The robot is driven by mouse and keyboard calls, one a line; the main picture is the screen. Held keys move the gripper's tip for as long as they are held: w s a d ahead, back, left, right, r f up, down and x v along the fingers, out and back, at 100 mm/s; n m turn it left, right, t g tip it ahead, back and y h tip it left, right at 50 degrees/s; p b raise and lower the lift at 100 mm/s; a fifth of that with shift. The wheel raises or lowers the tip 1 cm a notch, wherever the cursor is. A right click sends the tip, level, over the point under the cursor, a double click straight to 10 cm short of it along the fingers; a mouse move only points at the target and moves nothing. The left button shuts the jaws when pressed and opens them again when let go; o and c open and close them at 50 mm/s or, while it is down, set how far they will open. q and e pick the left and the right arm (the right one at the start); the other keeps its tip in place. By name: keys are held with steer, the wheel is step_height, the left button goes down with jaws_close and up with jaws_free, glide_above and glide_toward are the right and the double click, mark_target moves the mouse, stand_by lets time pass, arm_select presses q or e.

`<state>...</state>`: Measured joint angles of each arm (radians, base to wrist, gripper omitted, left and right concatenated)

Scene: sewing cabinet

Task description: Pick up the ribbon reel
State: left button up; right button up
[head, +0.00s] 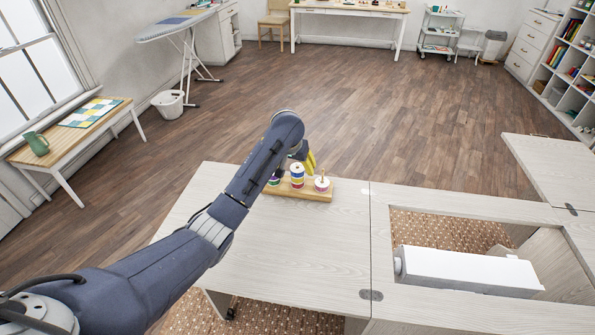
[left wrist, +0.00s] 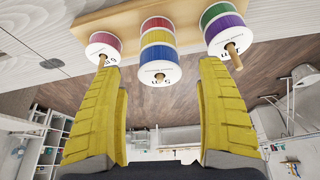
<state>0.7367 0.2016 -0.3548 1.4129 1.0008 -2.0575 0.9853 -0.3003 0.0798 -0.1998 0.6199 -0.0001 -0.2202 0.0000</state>
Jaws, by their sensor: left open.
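Ribbon reels sit on the pegs of a wooden stand (head: 310,196) on the pale cabinet top. The middle stack (head: 297,175) has pink, yellow and blue bands in the left wrist view (left wrist: 160,50). A single reel with a red band (head: 321,185) is on one side, and a green and purple stack (left wrist: 226,38) is on the other. My left gripper (head: 309,162) has yellow fingers and is over the stand. In the left wrist view, its open fingers (left wrist: 158,76) point toward the reels, with the middle stack between their tips. My forearm partly hides the reels. My right gripper is out of view.
The cabinet top (head: 300,255) is otherwise clear around the stand. To the right is an opening with a white sewing machine (head: 465,270) lying in it. A hinged leaf (head: 560,165) extends at the far right. The floor beyond is open.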

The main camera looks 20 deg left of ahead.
arm_select(q)
steer(key=shift+x, duration=1.1)
steer(key=shift+c, duration=0.3)
steer(key=c, duration=1.1)
